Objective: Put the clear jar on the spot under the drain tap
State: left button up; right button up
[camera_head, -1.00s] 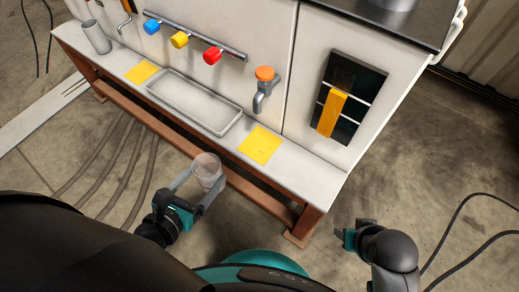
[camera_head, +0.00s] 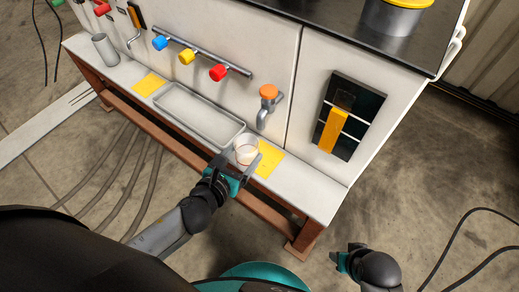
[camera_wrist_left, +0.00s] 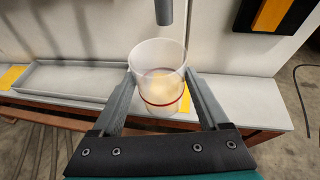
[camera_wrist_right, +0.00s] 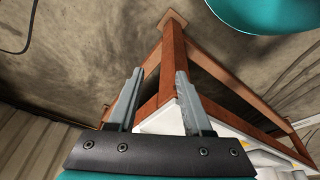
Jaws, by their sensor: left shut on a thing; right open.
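The clear jar (camera_head: 246,151) is upright between the fingers of my left gripper (camera_head: 241,162), which is shut on it. The jar also shows in the left wrist view (camera_wrist_left: 158,72), with a red-brown ring visible low on it. It is over the bench's front part, at the left side of the yellow spot (camera_head: 269,164) below the drain tap (camera_head: 265,107) with its orange knob. I cannot tell whether its base touches the bench. The tap spout (camera_wrist_left: 164,11) is beyond the jar in the left wrist view. My right gripper (camera_head: 347,253) is open and empty, away from the bench.
A shallow grey tray (camera_head: 160,97) lies left of the jar. Further left are another yellow square (camera_head: 149,84) and a grey metal cup (camera_head: 105,48). Blue, yellow and red valves (camera_head: 187,58) stick out from the panel above. The bench right of the yellow spot is clear (camera_head: 315,190).

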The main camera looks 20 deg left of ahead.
pick_arm(q)
jog(key=w+d+b, duration=0.1)
jog(key=w+d, duration=0.1)
jog(key=w, duration=0.5)
jog(key=f+b, duration=0.3)
jog(key=f, duration=0.1)
jog(key=f+b, duration=0.2)
jog(key=shift+s+d+f+b, duration=0.15)
jog(key=shift+s+f+b, duration=0.15)
jog(key=shift+s+f, duration=0.05)
jog(key=shift+w+f, duration=0.1)
pick_arm(e)
jog(key=w+a+r+t+y, duration=0.1)
jog(key=w+a+r+t, duration=0.3)
jog(key=r, duration=0.5)
jog(key=shift+w+a+r+t+y, duration=0.15)
jog(key=shift+w+r+t+y, duration=0.2)
jog(key=shift+w+t, duration=0.25)
pick_arm(q)
jog(key=shift+f, duration=0.1)
pick_arm(e)
jog(key=shift+f, duration=0.1)
pick_arm(q)
jog(key=shift+f, duration=0.1)
jog(key=o, duration=1.5)
pick_arm(e)
jog(key=shift+w+a, duration=0.15)
jog(key=shift+a, duration=0.05)
